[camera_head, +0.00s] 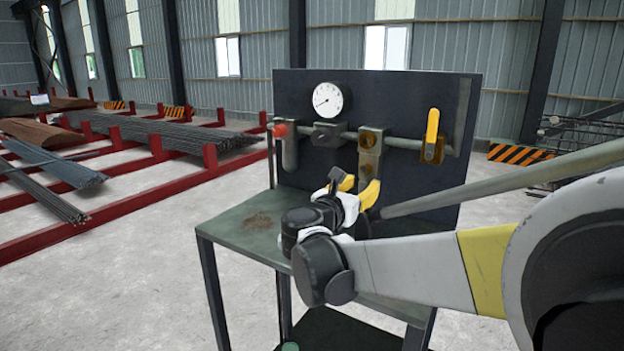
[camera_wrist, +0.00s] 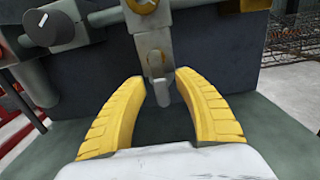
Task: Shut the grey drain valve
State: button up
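My gripper (camera_head: 359,187) is in front of the panel, below the brass-coloured fitting (camera_head: 371,140). Its two yellow fingers are open and apart in the wrist view (camera_wrist: 161,84). A small grey drain valve (camera_wrist: 155,62) hangs under the fitting there, with a short grey stub pointing down between the fingertips. A clear gap shows at each side of the stub; I cannot tell how deep it sits between the fingers. In the head view the lower part of this valve (camera_head: 367,163) is partly hidden by my gripper.
The dark panel (camera_head: 300,95) carries a round white gauge (camera_head: 328,99), a black knob (camera_head: 327,133), a red cap (camera_head: 280,130) and a yellow lever (camera_head: 432,128) on the pipe. A green bench top (camera_head: 235,225) lies below. Rebar racks (camera_head: 150,132) stand at the left.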

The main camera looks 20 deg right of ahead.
jog(key=shift+w+d+r, duration=0.1)
jog(key=shift+w+d, duration=0.1)
jog(key=shift+d, duration=0.1)
jog(key=shift+w+d, duration=0.1)
grip_shut()
jog(key=shift+m, duration=0.3)
jog(key=shift+w+a+m+b, duration=0.25)
jog(key=shift+m+b, duration=0.4)
jog(key=shift+m, duration=0.25)
jog(key=r+m+b, duration=0.1)
jog(key=m, duration=0.4)
jog(key=w+a+r+m+b, duration=0.1)
jog(key=m, duration=0.4)
jog(key=m+b, duration=0.1)
jog(key=m, duration=0.4)
jog(key=shift+w+a+r, duration=0.2)
jog(key=shift+w+r, duration=0.2)
jog(key=shift+m, duration=0.4)
